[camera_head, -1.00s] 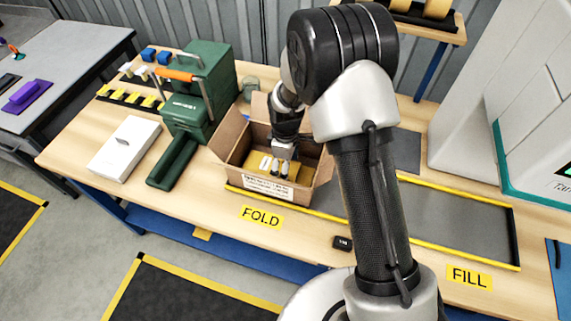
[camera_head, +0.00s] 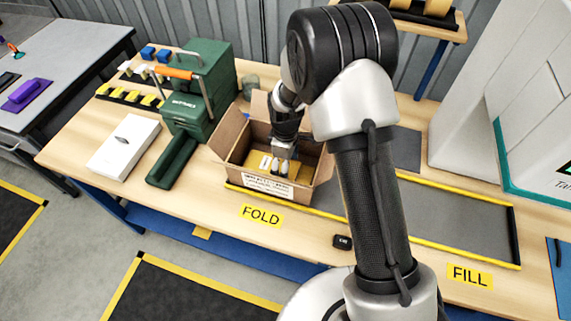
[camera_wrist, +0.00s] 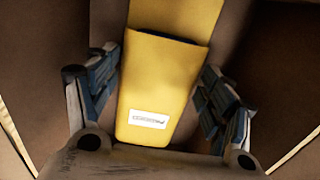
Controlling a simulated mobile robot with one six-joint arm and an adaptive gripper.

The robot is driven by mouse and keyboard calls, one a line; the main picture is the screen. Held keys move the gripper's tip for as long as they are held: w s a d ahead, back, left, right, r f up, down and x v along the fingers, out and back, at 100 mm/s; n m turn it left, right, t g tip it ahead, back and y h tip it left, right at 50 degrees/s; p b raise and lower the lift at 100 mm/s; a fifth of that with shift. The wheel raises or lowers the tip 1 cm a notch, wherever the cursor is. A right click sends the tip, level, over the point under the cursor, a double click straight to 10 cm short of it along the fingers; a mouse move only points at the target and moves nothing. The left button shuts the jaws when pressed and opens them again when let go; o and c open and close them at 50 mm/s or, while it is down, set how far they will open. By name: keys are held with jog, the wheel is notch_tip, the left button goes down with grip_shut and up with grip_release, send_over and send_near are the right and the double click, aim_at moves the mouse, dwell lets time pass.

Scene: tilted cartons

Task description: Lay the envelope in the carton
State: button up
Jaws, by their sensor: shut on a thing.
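The open brown carton (camera_head: 233,143) stands on the workbench, with a white printed label on its front wall. The yellow envelope (camera_head: 262,161) is inside the carton walls; in the wrist view (camera_wrist: 158,85) it shows a white label and a dark edge line, with more yellow beyond that line. My gripper (camera_head: 280,167) reaches down into the carton and is shut on the envelope, one finger on each side of it. I cannot tell whether the envelope touches the carton floor.
A green machine (camera_head: 200,95) with a long lever stands left of the carton, beside a white box (camera_head: 124,142). A grey mat (camera_head: 455,215) with yellow edging lies to the right. A small black item (camera_head: 342,242) lies near the front edge. Carton walls stand close around my gripper.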

dwell(0.4)
jog(key=o, duration=1.1)
jog(key=shift+c, duration=1.4)
notch_tip(320, 180, up, 15)
jog(key=p, duration=1)
